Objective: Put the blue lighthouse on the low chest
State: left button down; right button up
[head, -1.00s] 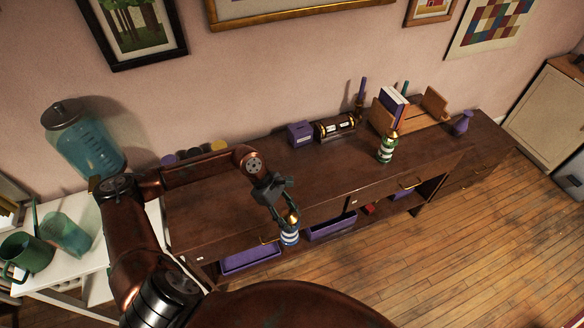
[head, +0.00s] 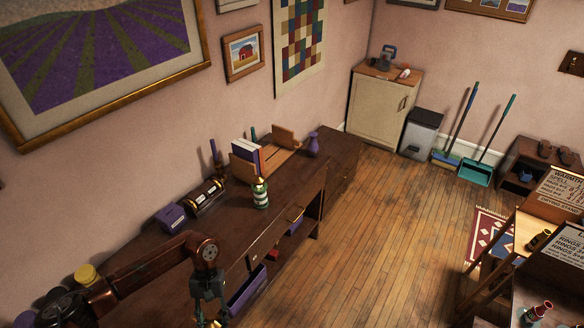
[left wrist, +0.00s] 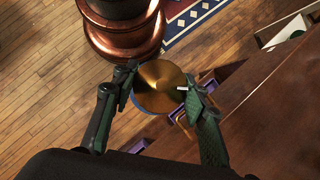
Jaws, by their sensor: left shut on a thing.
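My left gripper (head: 209,306) is at the bottom edge of the head view, in front of the long sideboard. It is shut on the blue lighthouse, whose gold top (left wrist: 160,88) shows between the fingers in the left wrist view; a little blue shows beneath it. Its striped body is mostly hidden or out of frame. A green-striped lighthouse (head: 261,193) stands upright on the sideboard. A low dark wooden piece (head: 512,176) stands by the far right wall; I cannot tell whether it is the low chest. My right gripper is not in view.
The dark sideboard (head: 150,237) carries a purple box (head: 171,217), a book holder and a purple vase (head: 313,144). A wooden rack (head: 506,250) is at right. The floor between is clear.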

aim_at(325, 153)
jog(key=z, duration=0.5)
jog(key=i, duration=0.95)
jog(key=z, duration=0.95)
jog(key=i, duration=2.7)
jog(key=u, duration=0.85)
jog(key=i, duration=1.3)
jog(key=u, duration=0.7)
